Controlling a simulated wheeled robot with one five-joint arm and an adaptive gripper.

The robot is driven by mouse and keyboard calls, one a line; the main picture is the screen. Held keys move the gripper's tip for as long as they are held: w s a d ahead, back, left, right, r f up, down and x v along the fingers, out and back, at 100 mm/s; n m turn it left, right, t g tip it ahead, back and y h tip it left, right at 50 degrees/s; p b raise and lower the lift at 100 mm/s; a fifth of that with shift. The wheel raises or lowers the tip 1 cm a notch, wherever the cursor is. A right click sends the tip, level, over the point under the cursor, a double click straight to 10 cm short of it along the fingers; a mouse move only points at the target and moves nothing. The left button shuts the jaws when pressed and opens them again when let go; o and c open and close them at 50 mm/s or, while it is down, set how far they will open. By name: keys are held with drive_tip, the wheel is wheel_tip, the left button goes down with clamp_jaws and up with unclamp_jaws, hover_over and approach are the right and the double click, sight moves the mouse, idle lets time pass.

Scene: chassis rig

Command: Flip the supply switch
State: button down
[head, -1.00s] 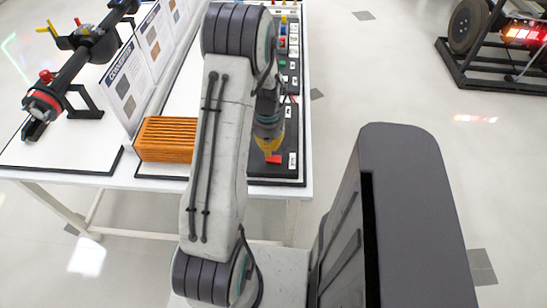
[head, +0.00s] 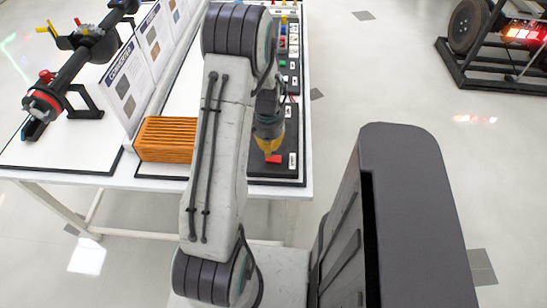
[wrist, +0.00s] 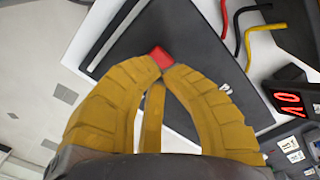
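The supply switch, a small red piece (head: 273,159), is on the dark panel (head: 263,180) near the table's front right corner. In the wrist view the red piece (wrist: 161,57) shows right at the fingertips. My gripper (head: 268,150) points down at it with yellow fingers. In the wrist view my gripper (wrist: 161,66) has its fingers bent inward, with the tips nearly together at the red piece. I cannot tell whether they touch it or pinch it. The lower part of the switch is hidden by the fingertips.
An orange ribbed block (head: 166,139) stands left of my arm, beside upright sign boards (head: 130,85). In the wrist view, a red digital display (wrist: 288,101) and red, black and yellow leads (wrist: 255,35) lie to the right.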

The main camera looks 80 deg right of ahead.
sight(269, 158)
drive_tip(key=shift+f+b, duration=1.6)
drive_tip(key=shift+f, duration=0.25)
idle(1.0)
drive_tip(key=shift+r, duration=0.1)
drive_tip(key=shift+r+p, duration=2.35)
drive_tip(key=shift+r, duration=1.1)
